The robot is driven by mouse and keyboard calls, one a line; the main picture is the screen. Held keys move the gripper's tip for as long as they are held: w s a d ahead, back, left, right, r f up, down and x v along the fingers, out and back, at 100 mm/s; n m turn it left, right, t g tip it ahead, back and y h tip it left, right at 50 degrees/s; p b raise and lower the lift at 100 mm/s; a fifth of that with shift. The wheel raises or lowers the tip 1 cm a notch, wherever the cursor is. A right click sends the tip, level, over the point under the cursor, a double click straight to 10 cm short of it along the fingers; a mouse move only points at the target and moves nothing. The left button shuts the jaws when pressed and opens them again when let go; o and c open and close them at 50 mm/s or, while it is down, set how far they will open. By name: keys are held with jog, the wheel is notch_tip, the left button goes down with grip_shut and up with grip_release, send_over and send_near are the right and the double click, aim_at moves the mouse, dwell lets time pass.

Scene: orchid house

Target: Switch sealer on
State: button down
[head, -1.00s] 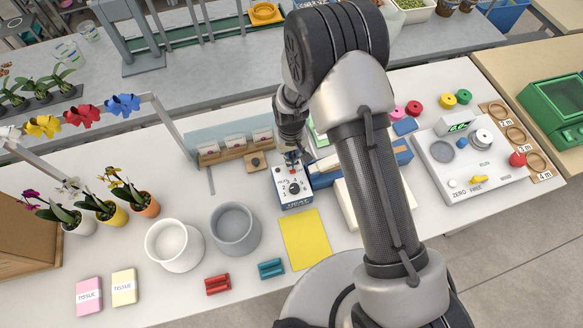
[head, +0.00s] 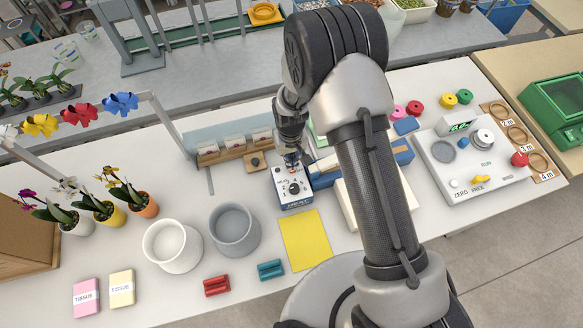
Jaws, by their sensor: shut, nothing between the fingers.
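The sealer's control box (head: 298,203) is white and blue, marked HEAT, with a dark dial (head: 294,188) on its top face. The sealer's blue body (head: 323,172) runs right from the box and is partly hidden behind my arm. My gripper (head: 292,165) is shut and empty, pointing down at the far edge of the box's top. A small orange-red spot shows at the fingertips. The fingers cover much of that area, so I cannot tell the switch's position or whether they touch it.
A yellow sheet (head: 305,240) lies in front of the box. A grey pot (head: 235,230) and a white pot (head: 172,246) stand to the left. A wooden rack with packets (head: 235,151) is behind left. A weighing scale (head: 470,158) stands right. My arm hides the middle.

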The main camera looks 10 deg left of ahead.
jog(key=shift+r, duration=0.1)
jog(key=shift+r+p, duration=1.9)
jog(key=shift+r, duration=1.5)
jog(key=shift+f, duration=0.1)
